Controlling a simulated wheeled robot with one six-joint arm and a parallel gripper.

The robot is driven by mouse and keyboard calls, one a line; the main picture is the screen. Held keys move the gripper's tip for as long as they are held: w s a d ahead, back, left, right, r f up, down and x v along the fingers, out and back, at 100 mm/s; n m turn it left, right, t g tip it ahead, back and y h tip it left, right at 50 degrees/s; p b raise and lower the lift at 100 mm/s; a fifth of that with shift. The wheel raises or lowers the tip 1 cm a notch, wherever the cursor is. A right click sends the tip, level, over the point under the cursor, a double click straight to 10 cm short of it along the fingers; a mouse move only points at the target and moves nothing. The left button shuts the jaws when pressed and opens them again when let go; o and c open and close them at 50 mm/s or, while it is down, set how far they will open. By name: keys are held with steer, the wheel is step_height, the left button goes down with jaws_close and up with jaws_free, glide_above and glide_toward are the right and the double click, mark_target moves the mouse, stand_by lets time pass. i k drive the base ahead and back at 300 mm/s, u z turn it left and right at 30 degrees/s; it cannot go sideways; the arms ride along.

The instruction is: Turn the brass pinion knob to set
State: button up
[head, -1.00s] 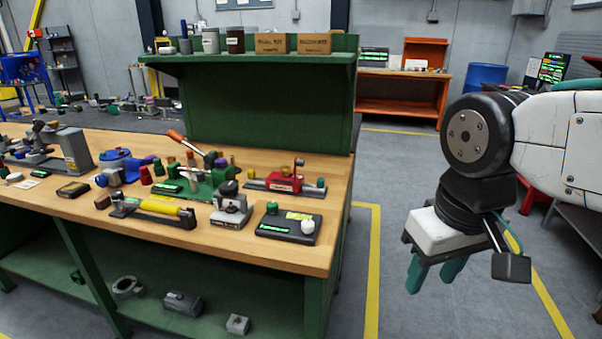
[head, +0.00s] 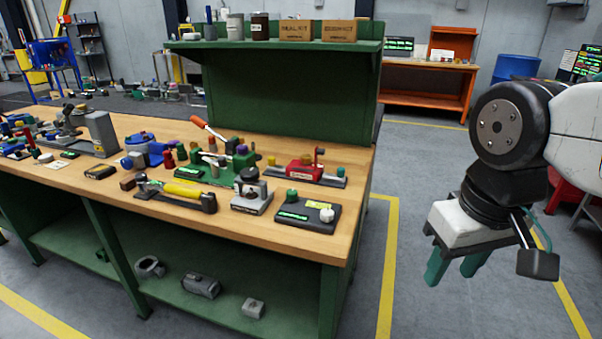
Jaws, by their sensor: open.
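A red block device (head: 303,172) sits on a grey rail on the bench's right part, with small brass-coloured knobs on and beside it. I cannot tell at this size which one is the brass pinion knob. A green fixture with an orange-handled lever (head: 209,128) stands left of it. A black box with green and white knobs (head: 307,216) lies in front. My gripper (head: 452,270) hangs with its teal fingers pointing down, right of the bench and over the floor. It is open, empty and well apart from every device.
The wooden bench top (head: 290,244) is crowded with devices, with a bare strip at its front edge. A green back panel and shelf (head: 284,88) rise behind. Grey parts lie on the lower shelf. Clear grey floor (head: 365,300) separates bench and gripper.

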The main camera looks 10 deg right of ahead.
mark_target(306, 159)
steer(key=z, duration=0.05)
steer(key=k, duration=0.6)
steer(key=u, duration=0.5)
steer(key=i, duration=1.7)
steer(key=z, duration=0.7)
